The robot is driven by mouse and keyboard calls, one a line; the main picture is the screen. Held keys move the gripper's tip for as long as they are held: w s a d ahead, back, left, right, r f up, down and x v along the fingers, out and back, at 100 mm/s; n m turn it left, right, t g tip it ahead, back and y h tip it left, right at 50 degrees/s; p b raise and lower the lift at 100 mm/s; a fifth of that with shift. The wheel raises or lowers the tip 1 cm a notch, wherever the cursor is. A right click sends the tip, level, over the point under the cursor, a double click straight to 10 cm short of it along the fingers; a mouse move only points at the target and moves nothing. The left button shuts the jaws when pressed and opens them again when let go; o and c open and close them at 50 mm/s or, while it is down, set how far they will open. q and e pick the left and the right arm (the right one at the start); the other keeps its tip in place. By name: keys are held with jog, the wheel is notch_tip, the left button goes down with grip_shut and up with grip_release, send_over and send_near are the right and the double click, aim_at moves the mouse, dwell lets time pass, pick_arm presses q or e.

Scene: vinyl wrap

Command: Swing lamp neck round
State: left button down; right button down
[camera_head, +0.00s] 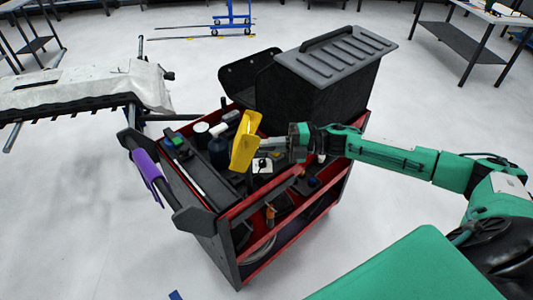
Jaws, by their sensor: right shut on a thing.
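A yellow angular piece (245,141) stands tilted above the tool cart's top tray; it may be the lamp or its neck, but I cannot tell for sure. My right arm comes in from the right, and my right gripper (270,144) is at the right side of the yellow piece, shut. The fingertips are small and partly hidden, so the exact hold is hard to see. My left gripper is not in view.
The red and black tool cart (228,217) holds dark containers, a white cup (202,128) and tools. A large black bin (325,85) stands on its far end. A grey-white panel (80,88) is at left.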

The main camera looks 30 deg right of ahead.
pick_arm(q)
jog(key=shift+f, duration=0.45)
pick_arm(e)
jog(key=shift+w+d+f+n+g, duration=0.1)
jog(key=shift+w+n+g, duration=0.05)
jog(key=shift+n+g, duration=0.2)
jog(key=c, duration=1.5)
grip_release()
pick_arm(q)
jog(key=shift+b, duration=0.3)
